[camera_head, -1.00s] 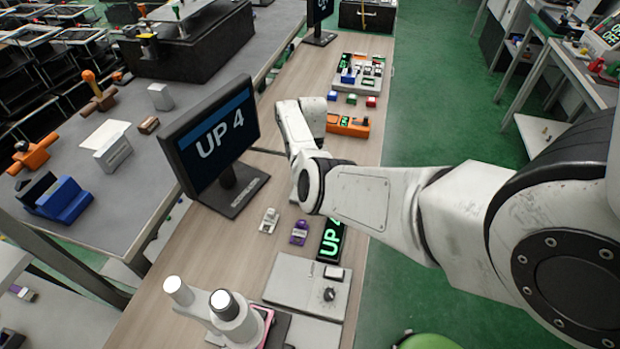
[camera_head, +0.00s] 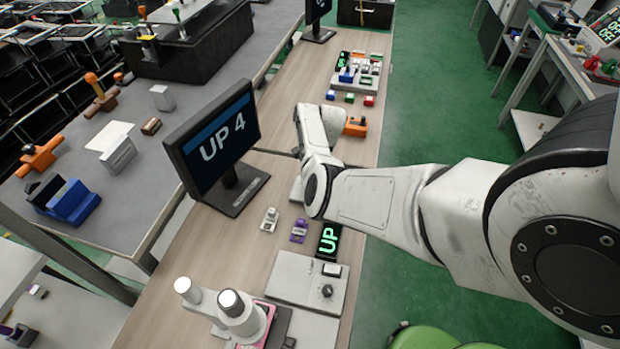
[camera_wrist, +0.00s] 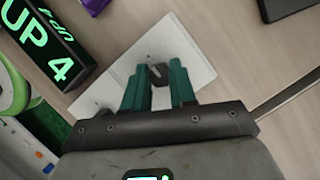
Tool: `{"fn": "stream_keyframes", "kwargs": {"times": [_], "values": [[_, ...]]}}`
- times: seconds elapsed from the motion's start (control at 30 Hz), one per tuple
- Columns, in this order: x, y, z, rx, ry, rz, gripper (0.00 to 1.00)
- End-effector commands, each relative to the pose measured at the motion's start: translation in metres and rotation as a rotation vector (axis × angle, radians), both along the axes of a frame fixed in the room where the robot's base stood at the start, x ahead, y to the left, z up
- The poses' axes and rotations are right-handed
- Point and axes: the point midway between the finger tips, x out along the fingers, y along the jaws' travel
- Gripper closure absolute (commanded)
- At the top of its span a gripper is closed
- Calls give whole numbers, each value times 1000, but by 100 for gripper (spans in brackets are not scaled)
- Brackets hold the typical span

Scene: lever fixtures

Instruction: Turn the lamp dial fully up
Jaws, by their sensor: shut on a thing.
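In the wrist view, a dark dial knob (camera_wrist: 160,73) sits on a flat white plate (camera_wrist: 188,50). My gripper (camera_wrist: 159,80) has its green fingers on either side of the knob and is shut on it. A black block display (camera_wrist: 40,45) beside the plate reads "UP 4" in green. In the head view the display (camera_head: 328,240) shows only "UP", partly covered by my arm. A monitor (camera_head: 215,138) reads "UP 4".
A grey panel with a switch and another dark knob (camera_head: 327,291) lies nearer on the bench. Small grey (camera_head: 270,219) and purple (camera_head: 299,230) fixtures stand near the monitor. An orange fixture (camera_head: 357,126) and a button board (camera_head: 361,68) lie farther along.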

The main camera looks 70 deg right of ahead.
Motion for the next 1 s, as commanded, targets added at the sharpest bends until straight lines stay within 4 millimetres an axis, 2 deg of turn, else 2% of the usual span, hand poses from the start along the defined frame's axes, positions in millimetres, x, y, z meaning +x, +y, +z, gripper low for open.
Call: {"fn": "stream_keyframes", "kwargs": {"times": [0.53, 0.57, 0.6, 0.8, 1.0], "values": [[1, 0, 0, -1, -1, -25, 100], [1, 0, 0, -1, -1, -25, 72], [1, 0, 0, -2, -1, -25, 68], [0, 0, 0, -1, 0, -24, 49], [0, 0, 0, -1, 1, -24, 49]]}}
